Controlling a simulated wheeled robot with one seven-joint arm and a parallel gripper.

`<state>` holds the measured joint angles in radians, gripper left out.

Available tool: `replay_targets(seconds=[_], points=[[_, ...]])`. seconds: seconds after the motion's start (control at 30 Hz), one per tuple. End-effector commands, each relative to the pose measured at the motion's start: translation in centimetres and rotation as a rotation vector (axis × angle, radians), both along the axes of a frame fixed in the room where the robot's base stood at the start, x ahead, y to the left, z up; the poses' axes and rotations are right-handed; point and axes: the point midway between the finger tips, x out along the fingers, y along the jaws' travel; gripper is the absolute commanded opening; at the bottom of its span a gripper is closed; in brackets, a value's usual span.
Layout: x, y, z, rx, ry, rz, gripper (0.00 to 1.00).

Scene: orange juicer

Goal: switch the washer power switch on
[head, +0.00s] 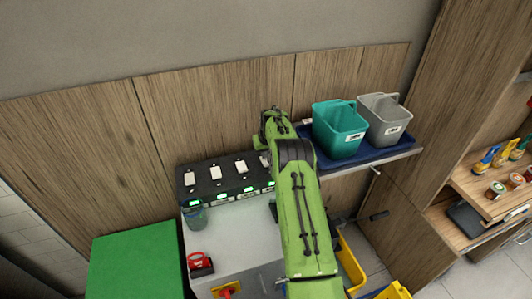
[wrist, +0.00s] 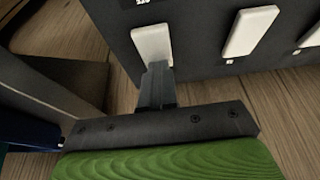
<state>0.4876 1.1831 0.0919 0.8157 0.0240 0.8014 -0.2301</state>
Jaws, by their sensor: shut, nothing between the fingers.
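A black switch panel (head: 203,184) stands against the wooden wall in the head view, with a row of white rocker switches, such as one at its left (head: 190,178) and another further right (head: 240,166). In the wrist view, the dark fingers of my gripper (wrist: 157,74) are shut and empty. Their tips overlap the lower end of a white switch (wrist: 152,43) on the panel; I cannot tell whether they touch it. Another white switch (wrist: 250,31) is to its right. The labels are too small to read, so I cannot tell which switch is the washer's. My arm hides the panel's right end in the head view.
A blue tray (head: 308,133) holding a teal bucket (head: 338,128) and a grey bucket (head: 383,118) is close to the right of my arm. A green box (head: 138,264) and a white surface (head: 234,238) with a red item (head: 200,265) lie in front of the panel.

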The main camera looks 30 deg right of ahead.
Motion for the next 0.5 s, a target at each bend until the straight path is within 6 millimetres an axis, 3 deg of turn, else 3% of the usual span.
replay_targets(seconds=[0.5], points=[[-1.5,0.6,0.1,0.005,0.004,0.004,0.00]])
